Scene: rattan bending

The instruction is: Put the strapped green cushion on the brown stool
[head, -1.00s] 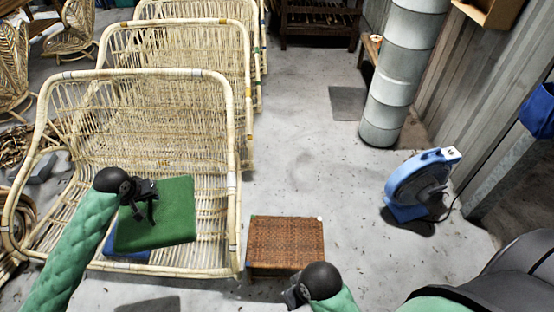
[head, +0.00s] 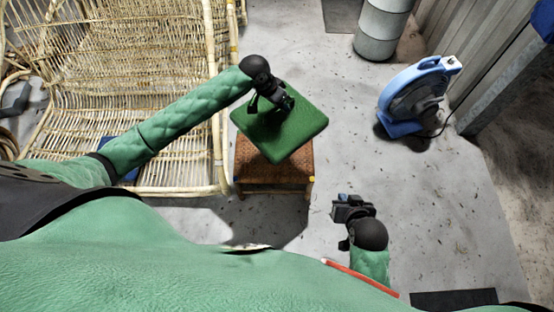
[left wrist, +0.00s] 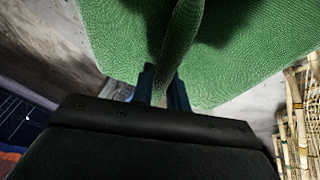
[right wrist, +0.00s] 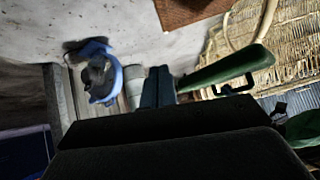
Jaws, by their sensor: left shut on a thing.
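The green cushion (head: 303,128) is in the air over the brown woven stool (head: 262,178), turned at an angle to it and hiding much of its top. My left gripper (head: 272,104) is shut on the cushion's strap (left wrist: 183,45), which passes between its fingers (left wrist: 162,85) in the left wrist view. In the right wrist view the cushion (right wrist: 225,68) shows nearly edge-on with a strap loop, apart from the stool (right wrist: 185,10). My right gripper (head: 342,208) is empty, to the right of the stool; its fingers (right wrist: 158,87) look closed together.
Rattan seats (head: 165,110) stand left of the stool, with a blue cushion (head: 118,160) on the nearest. A blue fan (head: 415,95) and a grey cylinder (head: 382,28) stand to the right. The floor between stool and fan is clear.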

